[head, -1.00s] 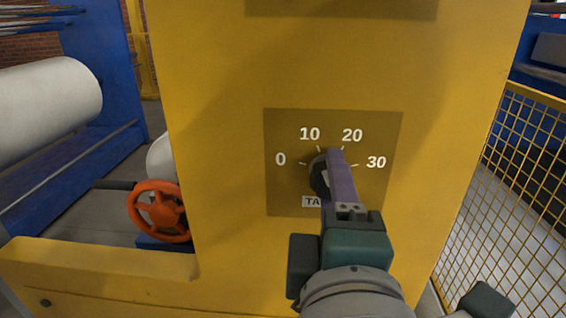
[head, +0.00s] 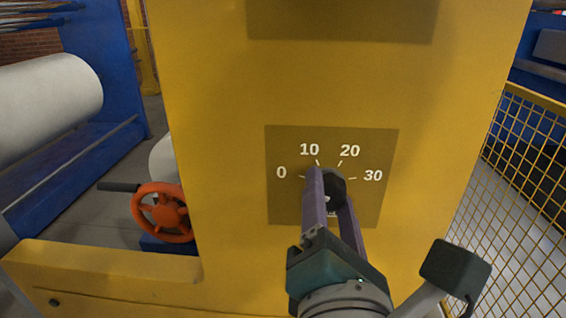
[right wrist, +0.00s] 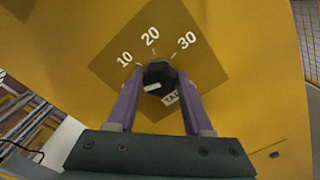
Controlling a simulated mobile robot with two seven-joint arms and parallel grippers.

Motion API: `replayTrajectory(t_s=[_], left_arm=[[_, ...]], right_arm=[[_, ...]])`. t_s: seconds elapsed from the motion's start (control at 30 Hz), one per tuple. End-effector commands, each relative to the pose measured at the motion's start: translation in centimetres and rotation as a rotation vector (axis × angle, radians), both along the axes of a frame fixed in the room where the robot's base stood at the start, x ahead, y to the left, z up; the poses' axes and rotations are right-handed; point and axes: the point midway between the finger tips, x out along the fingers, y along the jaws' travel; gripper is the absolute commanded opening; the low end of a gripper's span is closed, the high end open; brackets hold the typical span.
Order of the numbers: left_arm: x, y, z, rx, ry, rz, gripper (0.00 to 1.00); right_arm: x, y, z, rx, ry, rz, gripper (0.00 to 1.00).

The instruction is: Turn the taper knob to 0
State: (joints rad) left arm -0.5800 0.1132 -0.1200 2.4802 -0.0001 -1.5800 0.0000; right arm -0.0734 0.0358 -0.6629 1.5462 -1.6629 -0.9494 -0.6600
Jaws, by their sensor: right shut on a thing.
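The black round taper knob (head: 335,186) sits on a brown dial plate (head: 285,210) marked 0, 10, 20 and 30. My right gripper (head: 329,190) is shut on the knob, one purple finger on each side. In the right wrist view the knob (right wrist: 159,72) lies between the fingertips (right wrist: 157,84), with a white mark on its lower left face. Which number the mark points to is not clear. The 0 is hidden there, and the label below the knob is partly covered. My left gripper is not in view.
The dial is on a wide yellow machine panel (head: 220,110). An orange handwheel (head: 162,212) with a black handle stands at the left, above a yellow ledge (head: 100,270). A yellow mesh fence (head: 520,170) stands at the right. A white roll (head: 50,100) is at the far left.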

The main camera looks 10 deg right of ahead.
Motion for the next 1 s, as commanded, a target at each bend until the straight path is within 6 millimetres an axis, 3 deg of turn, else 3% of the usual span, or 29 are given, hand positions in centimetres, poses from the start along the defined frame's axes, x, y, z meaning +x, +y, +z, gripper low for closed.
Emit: replayTrajectory(t_s=[0.73, 0.77, 1.0], left_arm=[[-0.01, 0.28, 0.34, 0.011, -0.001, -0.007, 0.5], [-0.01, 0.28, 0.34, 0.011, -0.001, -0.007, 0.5], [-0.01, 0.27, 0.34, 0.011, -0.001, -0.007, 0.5]], right_arm=[[0.01, 0.0, 0.0, -0.087, 0.025, 0.0, 0.0], [0.01, 0.0, 0.0, -0.087, 0.025, 0.0, 0.53], [0.01, 0.0, 0.01, -0.086, 0.025, 0.0, 0.8]])
